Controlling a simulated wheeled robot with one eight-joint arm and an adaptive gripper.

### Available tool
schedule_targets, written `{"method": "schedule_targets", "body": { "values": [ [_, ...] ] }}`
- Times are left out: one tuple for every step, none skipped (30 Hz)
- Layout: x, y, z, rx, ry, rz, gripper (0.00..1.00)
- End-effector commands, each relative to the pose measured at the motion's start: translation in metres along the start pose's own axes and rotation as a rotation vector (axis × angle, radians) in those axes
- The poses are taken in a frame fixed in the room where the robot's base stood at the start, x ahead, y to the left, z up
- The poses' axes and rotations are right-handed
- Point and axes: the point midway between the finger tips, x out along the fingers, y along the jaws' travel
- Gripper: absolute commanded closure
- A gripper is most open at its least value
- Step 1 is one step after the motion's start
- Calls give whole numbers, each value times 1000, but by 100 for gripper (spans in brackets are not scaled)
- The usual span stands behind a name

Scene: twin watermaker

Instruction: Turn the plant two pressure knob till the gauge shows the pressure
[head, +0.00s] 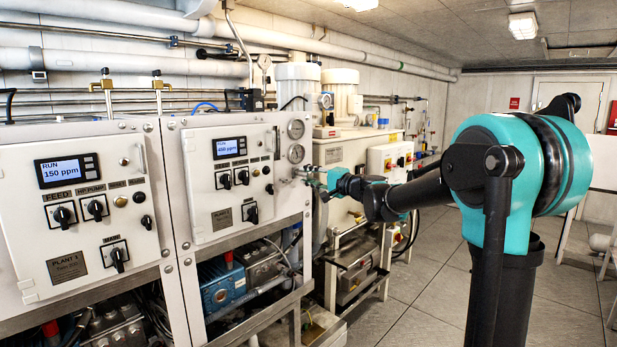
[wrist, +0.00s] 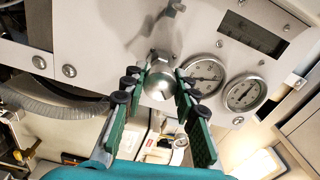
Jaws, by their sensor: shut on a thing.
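The pressure knob (wrist: 160,82) is a rounded metal knob on the panel face in the wrist view. My gripper (wrist: 161,76) has its green-padded fingers on either side of the knob and is shut on it. Two round white gauges sit right of the knob: a nearer gauge (wrist: 205,76) and a farther gauge (wrist: 244,93). Their needles show, but the readings are too small to make out. In the head view my gripper (head: 312,178) reaches the right side of the second panel, below the upper gauge (head: 295,129) and lower gauge (head: 296,153), and hides the knob there.
The second panel (head: 205,180) carries a display (head: 229,147) and several black switches. The plant 1 panel (head: 25,205) stands to its left, its display reading 150 ppm. Pumps and pipes fill the space below. The floor (head: 420,290) is clear at the right.

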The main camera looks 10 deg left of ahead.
Motion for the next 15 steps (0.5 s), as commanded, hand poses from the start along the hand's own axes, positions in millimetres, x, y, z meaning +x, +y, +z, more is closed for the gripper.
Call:
{"method": "schedule_targets", "body": {
  "values": [
    [0,0,0,22,1,1,100],
    [0,0,0,35,1,1,100],
    [0,1,0,52,1,1,100],
    [0,1,0,62,1,1,100],
    [0,1,0,72,1,1,100],
    [0,1,0,83,1,1,100],
    [0,1,0,90,1,1,100],
    [0,1,0,97,1,1,100],
    [0,1,0,104,1,1,100],
    [0,1,0,108,1,1,100],
    [0,1,0,112,1,1,100],
    [0,1,0,115,1,1,100],
    [0,1,0,116,1,1,100],
    [0,1,0,118,1,1,100],
    [0,1,0,119,1,1,100]
  ]
}}
